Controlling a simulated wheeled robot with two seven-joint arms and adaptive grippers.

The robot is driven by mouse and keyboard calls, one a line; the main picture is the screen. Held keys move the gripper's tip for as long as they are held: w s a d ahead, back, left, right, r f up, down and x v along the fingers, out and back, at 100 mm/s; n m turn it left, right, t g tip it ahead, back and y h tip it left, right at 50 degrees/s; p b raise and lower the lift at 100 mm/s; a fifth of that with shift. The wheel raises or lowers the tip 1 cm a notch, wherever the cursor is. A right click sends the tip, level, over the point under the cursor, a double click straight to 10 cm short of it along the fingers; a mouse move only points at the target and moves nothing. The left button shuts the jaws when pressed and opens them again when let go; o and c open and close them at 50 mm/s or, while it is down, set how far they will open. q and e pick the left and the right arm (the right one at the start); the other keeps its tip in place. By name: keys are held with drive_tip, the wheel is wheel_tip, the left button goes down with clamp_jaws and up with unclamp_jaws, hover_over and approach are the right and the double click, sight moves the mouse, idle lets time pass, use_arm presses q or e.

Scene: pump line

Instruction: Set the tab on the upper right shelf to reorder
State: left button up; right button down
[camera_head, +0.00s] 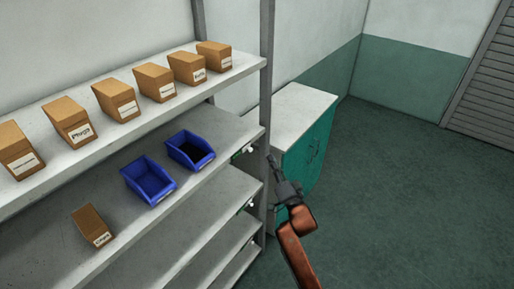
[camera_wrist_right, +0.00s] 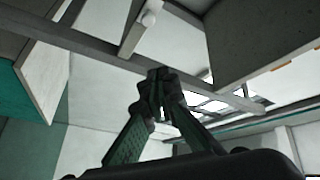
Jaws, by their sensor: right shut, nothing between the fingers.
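A small tab (camera_head: 244,151), with white and green showing, sits on the front edge at the right end of the shelf (camera_head: 95,215) with the blue bins. A similar tab (camera_head: 247,206) is on the shelf below. My right gripper (camera_head: 272,160) is shut and empty, beside the right front post and just right of the upper tab. In the right wrist view, the shut fingertips (camera_wrist_right: 160,78) are below a pale strip with a round white knob (camera_wrist_right: 148,18), apart from it in the picture. I cannot read any tab's setting. My left gripper is not in view.
Several cardboard boxes (camera_head: 117,101) line the top shelf. Two blue bins (camera_head: 150,181) and one box (camera_head: 92,227) are on the shelf below. The grey post (camera_head: 267,70) is close to my gripper. A teal cabinet (camera_head: 313,150) stands behind; the floor at right is clear.

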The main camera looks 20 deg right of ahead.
sight(249, 149)
drive_tip(key=shift+w, duration=0.1)
drive_tip(key=p+x, duration=0.2)
drive_tip(key=x, duration=0.8)
drive_tip(key=a+f, duration=0.1)
drive_tip(key=s+a+f+p, duration=0.1)
drive_tip(key=f, duration=0.1)
drive_tip(key=shift+s+a, duration=0.1)
drive_tip(key=shift+a, duration=0.3)
drive_tip(key=shift+d, duration=0.1)
